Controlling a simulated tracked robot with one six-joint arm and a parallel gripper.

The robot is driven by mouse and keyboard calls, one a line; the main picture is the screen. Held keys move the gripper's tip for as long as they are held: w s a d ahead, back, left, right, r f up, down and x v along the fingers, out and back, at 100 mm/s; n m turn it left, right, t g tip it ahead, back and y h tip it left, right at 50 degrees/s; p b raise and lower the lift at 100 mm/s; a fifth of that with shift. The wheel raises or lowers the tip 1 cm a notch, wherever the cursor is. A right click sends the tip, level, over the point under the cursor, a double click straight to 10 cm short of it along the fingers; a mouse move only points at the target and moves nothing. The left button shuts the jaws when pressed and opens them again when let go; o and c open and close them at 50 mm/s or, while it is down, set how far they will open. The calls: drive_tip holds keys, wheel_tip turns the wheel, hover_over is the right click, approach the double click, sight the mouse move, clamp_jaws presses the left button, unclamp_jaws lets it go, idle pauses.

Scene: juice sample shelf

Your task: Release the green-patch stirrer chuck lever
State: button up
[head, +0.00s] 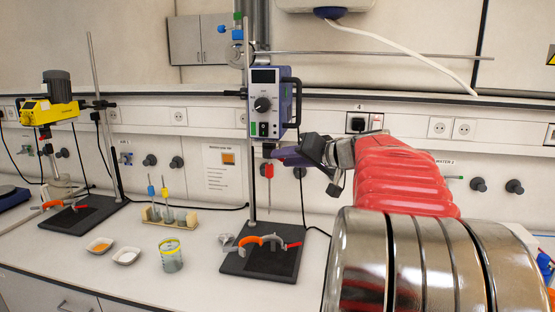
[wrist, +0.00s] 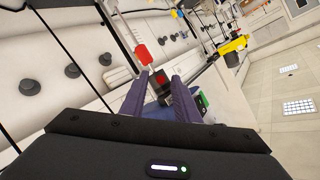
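The stirrer (head: 264,105) with the green patch (head: 253,128) is a blue-grey box with a black knob, clamped on an upright rod. Its red chuck lever (head: 268,171) hangs just below the body. My gripper (head: 278,154) is beside the stirrer's underside, at about the lever's height. In the wrist view, my gripper's (wrist: 161,77) purple fingers are apart, with a black part bearing a red mark (wrist: 161,79) between or just beyond the tips. The red lever (wrist: 143,54) shows past the left fingertip. Contact cannot be told. The green patch (wrist: 203,100) shows at the right finger.
A yellow stirrer (head: 48,110) stands on the left. The bench holds a beaker (head: 171,262), two small dishes (head: 99,246), a rack of stirring shafts (head: 168,218) and a black stand base (head: 262,264) with an orange-handled clamp. A horizontal rod (head: 370,54) crosses above.

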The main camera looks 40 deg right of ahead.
drive_tip(key=shift+x, duration=1.55)
clamp_jaws()
drive_tip(key=shift+d, duration=0.15)
